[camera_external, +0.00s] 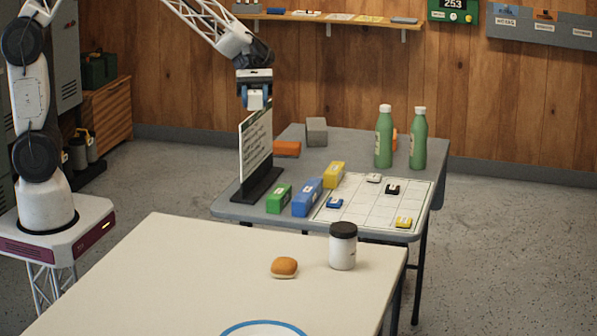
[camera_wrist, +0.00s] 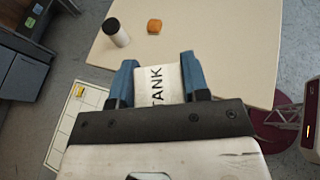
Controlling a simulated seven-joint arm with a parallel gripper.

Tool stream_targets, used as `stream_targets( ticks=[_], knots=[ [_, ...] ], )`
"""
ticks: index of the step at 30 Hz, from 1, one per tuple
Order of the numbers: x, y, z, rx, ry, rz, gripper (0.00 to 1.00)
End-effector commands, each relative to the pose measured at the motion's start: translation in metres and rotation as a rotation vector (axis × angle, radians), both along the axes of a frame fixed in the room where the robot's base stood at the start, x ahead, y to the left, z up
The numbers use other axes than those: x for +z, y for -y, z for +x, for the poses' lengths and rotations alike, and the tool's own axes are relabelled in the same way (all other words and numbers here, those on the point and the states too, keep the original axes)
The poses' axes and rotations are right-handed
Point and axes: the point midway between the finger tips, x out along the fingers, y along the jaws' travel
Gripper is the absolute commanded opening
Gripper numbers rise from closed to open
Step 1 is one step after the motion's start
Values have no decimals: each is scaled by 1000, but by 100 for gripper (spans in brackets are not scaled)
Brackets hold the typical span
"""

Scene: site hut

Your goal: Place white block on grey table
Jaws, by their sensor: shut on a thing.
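My gripper (camera_external: 256,103) is shut on a white block (camera_wrist: 161,86), held between its blue fingers. The block carries dark lettering that reads "TANK" in the wrist view. In the external view the block is small and partly hidden by the fingers. My gripper is raised in the air, above the upright sign at the left side of the grey table (camera_external: 352,147). The grey table stands behind the cream table and bears several things, including a white grid sheet (camera_external: 362,207) at its right front.
The upright sign (camera_external: 256,147) stands close below my gripper. Green (camera_external: 279,198), blue (camera_external: 307,198) and yellow (camera_external: 333,175) blocks line the sheet's left. Two green bottles (camera_external: 384,140) stand at the back right. The cream table (camera_external: 190,270) bears a bun (camera_external: 284,267) and a jar (camera_external: 343,248).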

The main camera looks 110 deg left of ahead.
Motion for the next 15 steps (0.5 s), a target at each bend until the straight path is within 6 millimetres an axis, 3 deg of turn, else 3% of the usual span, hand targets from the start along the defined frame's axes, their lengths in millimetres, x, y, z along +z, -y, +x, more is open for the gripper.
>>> stream_targets(
  ticks=[6, 15],
  knots=[
    [-2, -75, 24, 103, 1, 0, 17],
    [-6, -180, 45, 243, 2, -3, 17]
  ],
)
